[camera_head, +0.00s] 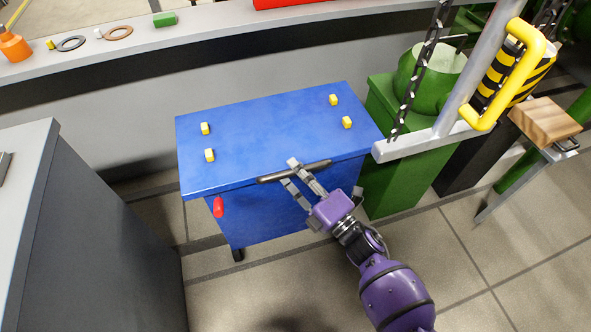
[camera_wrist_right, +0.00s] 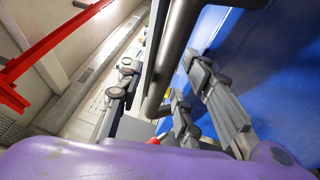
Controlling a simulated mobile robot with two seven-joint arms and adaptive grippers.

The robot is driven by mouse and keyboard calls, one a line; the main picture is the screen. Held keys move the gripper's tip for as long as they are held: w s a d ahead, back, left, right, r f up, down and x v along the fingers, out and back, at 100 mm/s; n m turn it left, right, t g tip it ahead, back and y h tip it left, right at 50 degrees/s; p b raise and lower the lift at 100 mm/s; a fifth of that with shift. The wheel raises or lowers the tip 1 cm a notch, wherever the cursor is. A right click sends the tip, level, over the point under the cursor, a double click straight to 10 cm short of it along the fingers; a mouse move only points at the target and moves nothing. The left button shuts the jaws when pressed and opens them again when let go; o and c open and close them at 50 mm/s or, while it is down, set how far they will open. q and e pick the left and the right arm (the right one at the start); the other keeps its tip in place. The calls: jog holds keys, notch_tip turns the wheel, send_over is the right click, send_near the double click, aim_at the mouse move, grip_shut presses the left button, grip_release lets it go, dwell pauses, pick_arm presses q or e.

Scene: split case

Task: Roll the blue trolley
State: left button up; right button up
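The blue trolley (camera_head: 265,125) stands on the tiled floor in the head view, with a flat blue top and a dark wheel at its lower left corner. A black bar handle (camera_head: 272,178) runs along its near edge; the bar also shows in the right wrist view (camera_wrist_right: 175,50). My purple right gripper (camera_head: 302,178) is at this handle, with its grey fingers reaching to the bar. In the wrist view the bar passes between the spread fingers (camera_wrist_right: 158,92), with gaps visible beside it. My left gripper is in neither view.
A grey cabinet (camera_head: 95,240) is close on the left, green bins (camera_head: 405,185) on the right. A bench lies behind. Floor in front is clear.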

jog(key=shift+w+a, duration=0.15)
jog(key=shift+w, duration=0.05)
jog(key=shift+c, duration=0.2)
grip_shut()
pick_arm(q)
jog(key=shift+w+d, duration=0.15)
pick_arm(e)
jog(key=shift+s, duration=0.15)
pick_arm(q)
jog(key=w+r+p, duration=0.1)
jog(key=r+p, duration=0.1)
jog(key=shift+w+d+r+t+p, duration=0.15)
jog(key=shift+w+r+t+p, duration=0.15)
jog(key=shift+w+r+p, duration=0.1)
pick_arm(e)
jog(key=s+d, duration=0.4)
jog(key=s, duration=1)
jog(key=s+d, duration=0.5)
jog(key=s, duration=0.9)
jog(key=shift+s+d, duration=0.15)
jog(key=shift+s, duration=0.1)
